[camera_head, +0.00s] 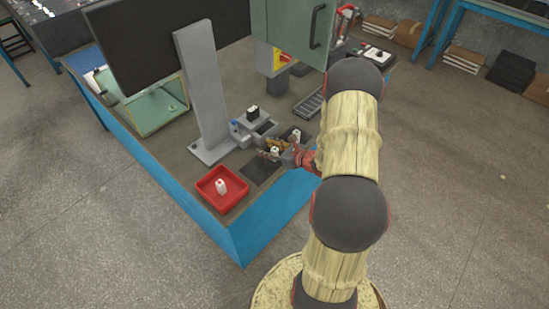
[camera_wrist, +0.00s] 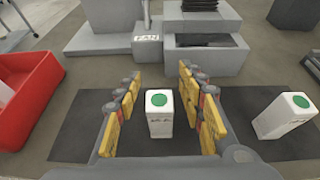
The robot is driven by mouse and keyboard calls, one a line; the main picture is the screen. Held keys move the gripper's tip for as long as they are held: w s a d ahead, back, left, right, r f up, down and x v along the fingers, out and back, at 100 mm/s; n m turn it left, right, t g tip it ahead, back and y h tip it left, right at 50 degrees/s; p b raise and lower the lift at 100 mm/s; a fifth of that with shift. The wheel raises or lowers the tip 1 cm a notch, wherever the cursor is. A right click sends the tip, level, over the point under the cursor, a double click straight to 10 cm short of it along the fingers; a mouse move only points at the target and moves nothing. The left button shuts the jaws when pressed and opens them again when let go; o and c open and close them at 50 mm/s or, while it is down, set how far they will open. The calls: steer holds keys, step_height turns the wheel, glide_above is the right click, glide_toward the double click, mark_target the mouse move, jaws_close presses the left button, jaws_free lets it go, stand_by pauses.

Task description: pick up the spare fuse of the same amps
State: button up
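A white fuse block with a green dot on top (camera_wrist: 159,120) stands upright between the fingers of my gripper (camera_wrist: 158,115) in the wrist view. The fingers are open, with a gap on both sides of the block. A second white block with a green dot (camera_wrist: 285,116) stands to the right on the same dark mat (camera_wrist: 75,130). Amp markings are too small to read. In the head view my gripper (camera_head: 279,150) is low over the mat, with the middle block (camera_head: 275,151) between its fingers and the other block (camera_head: 296,134) beyond it.
A red tray (camera_wrist: 50,75) to the left holds a white block (camera_head: 221,186). A grey holder labelled "FAN" (camera_wrist: 147,40) stands behind, beside a grey box with a dark slot (camera_wrist: 205,58). A tall grey post (camera_head: 203,85) rises behind the mat.

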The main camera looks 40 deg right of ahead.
steer(key=shift+w, duration=0.2)
steer(key=shift+c, duration=0.7)
steer(key=c, duration=0.8)
jaws_close()
